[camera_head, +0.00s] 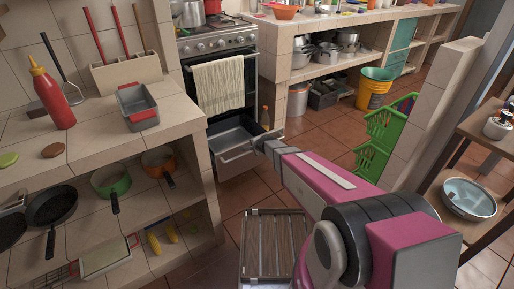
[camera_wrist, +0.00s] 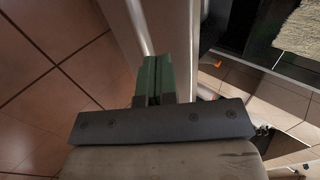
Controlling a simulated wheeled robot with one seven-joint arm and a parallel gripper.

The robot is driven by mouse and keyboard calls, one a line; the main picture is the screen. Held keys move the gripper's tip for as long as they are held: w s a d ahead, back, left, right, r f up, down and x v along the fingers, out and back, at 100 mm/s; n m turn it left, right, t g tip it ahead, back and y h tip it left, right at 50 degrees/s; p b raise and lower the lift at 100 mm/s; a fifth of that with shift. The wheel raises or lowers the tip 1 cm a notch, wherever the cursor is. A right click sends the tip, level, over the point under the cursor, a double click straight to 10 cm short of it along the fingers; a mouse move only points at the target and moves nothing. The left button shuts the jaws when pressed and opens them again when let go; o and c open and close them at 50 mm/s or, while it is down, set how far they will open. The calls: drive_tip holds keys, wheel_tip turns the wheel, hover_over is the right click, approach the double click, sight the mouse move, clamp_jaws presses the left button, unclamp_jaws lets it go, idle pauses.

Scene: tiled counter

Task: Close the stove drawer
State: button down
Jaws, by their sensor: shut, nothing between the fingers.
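The stove drawer (camera_head: 230,133) is a grey metal drawer under the oven, pulled out and open, in the middle of the head view. Its pale front (camera_head: 237,165) carries a bar handle. My gripper (camera_head: 264,141) is at the drawer's right front corner in the head view, its tips partly hidden by my own arm. In the wrist view, the green fingers of my gripper (camera_wrist: 154,76) are together and hold nothing. They lie close to a pale panel edge (camera_wrist: 117,25) with a metal bar; I cannot tell whether they touch it.
The oven door with a hanging towel (camera_head: 218,86) is above the drawer. A tiled counter (camera_head: 180,110) stands at the left. A bottle (camera_head: 265,117) stands behind the drawer's right side. A wooden slatted crate (camera_head: 272,235) is on the floor in front. Green crates (camera_head: 378,135) stand to the right.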

sight(246, 145)
drive_tip(key=w, duration=0.1)
drive_tip(key=w+a+f, duration=0.1)
drive_tip(key=w+a, duration=0.1)
drive_tip(key=shift+w+a+f, duration=0.2)
drive_tip(key=shift+w+f, duration=0.05)
drive_tip(key=shift+w, duration=0.05)
drive_tip(key=shift+w+a+r, duration=0.1)
drive_tip(key=shift+w+a, duration=0.2)
drive_tip(key=shift+w, duration=0.05)
drive_tip(key=shift+w+a, duration=0.1)
drive_tip(key=shift+w, duration=0.05)
drive_tip(key=w+a, duration=0.6)
drive_tip(key=w, duration=0.3)
drive_tip(key=w+a, duration=0.7)
drive_tip(key=w, duration=0.3)
drive_tip(key=shift+w, duration=0.25)
drive_tip(key=shift+s, duration=0.1)
